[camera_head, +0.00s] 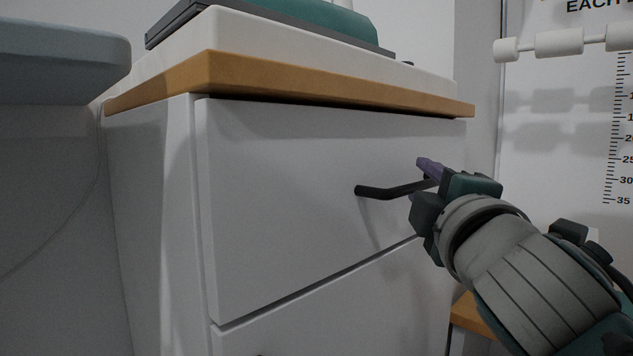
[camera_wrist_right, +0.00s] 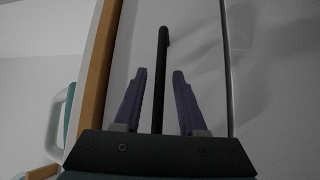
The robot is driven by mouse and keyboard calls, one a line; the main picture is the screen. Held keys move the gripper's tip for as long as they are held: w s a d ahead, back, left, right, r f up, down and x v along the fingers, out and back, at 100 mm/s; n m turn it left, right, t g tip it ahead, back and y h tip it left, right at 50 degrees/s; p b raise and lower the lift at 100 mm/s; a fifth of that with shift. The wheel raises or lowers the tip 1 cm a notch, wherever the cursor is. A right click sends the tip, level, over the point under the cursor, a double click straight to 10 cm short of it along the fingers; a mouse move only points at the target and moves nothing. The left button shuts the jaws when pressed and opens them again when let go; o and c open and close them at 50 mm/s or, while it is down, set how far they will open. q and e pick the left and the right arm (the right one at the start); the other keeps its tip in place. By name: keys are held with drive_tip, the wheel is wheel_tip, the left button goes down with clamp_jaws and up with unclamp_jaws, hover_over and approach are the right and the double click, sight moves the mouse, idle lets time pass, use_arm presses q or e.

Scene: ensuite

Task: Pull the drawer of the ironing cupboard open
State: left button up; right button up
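The ironing cupboard (camera_head: 150,200) is white with a wooden top edge. Its upper drawer (camera_head: 290,190) has a plain white front and looks shut, close under the top. A black bar handle (camera_head: 385,192) sticks out from this front. My right gripper (camera_head: 430,177) is at the right end of the handle, and one purple finger shows above it. In the right wrist view, the handle (camera_wrist_right: 162,80) runs between the two purple fingers of the gripper (camera_wrist_right: 160,76), with a gap on each side. The fingers are open. My left gripper is in neither view.
A second drawer (camera_head: 350,308) lies below. A green and grey appliance (camera_head: 300,22) stands on a white slab on top of the cupboard. A grey-blue padded object (camera_head: 60,62) juts in at upper left. White rollers (camera_head: 560,42) and a scale are at right.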

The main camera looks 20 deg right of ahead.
clamp_jaws()
idle(1.2)
